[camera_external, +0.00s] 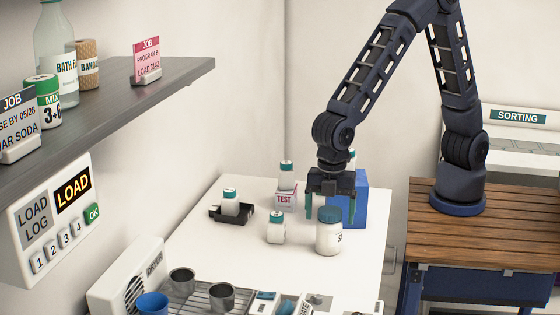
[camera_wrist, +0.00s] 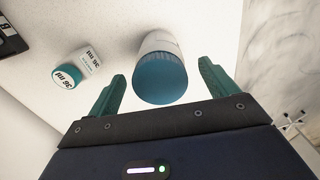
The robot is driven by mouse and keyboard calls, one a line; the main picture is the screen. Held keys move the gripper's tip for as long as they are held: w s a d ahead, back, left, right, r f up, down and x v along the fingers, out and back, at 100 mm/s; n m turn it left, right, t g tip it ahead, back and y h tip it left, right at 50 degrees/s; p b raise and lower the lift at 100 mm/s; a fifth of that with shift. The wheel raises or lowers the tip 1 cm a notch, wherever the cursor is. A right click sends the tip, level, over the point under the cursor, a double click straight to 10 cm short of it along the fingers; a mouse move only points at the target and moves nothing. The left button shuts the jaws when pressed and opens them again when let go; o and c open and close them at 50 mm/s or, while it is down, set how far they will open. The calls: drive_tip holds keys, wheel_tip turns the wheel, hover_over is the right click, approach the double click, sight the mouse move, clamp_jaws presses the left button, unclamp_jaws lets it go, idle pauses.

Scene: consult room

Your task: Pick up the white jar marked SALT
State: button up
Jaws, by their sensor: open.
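A white jar with a teal lid (camera_external: 328,238) stands upright on the white table. Its label is turned to the right; only an "S" shows. My gripper (camera_external: 331,207) points down over the table by this jar, its green fingers apart. In the wrist view, the jar's lid (camera_wrist: 160,78) lies between the two open fingers of my gripper (camera_wrist: 162,72), with a gap on each side. Nothing is held.
A smaller white jar (camera_external: 276,228) stands left of it. Behind are a jar on a TEST block (camera_external: 286,199), a jar in a black tray (camera_external: 216,212) and a blue box (camera_external: 375,205). Metal cups (camera_external: 220,297) stand in front. A shelf (camera_external: 110,112) overhangs at left.

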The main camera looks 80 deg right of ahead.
drive_tip(key=shift+f, duration=1.55)
drive_tip(key=c, duration=1.1)
drive_tip(key=shift+r, duration=0.1)
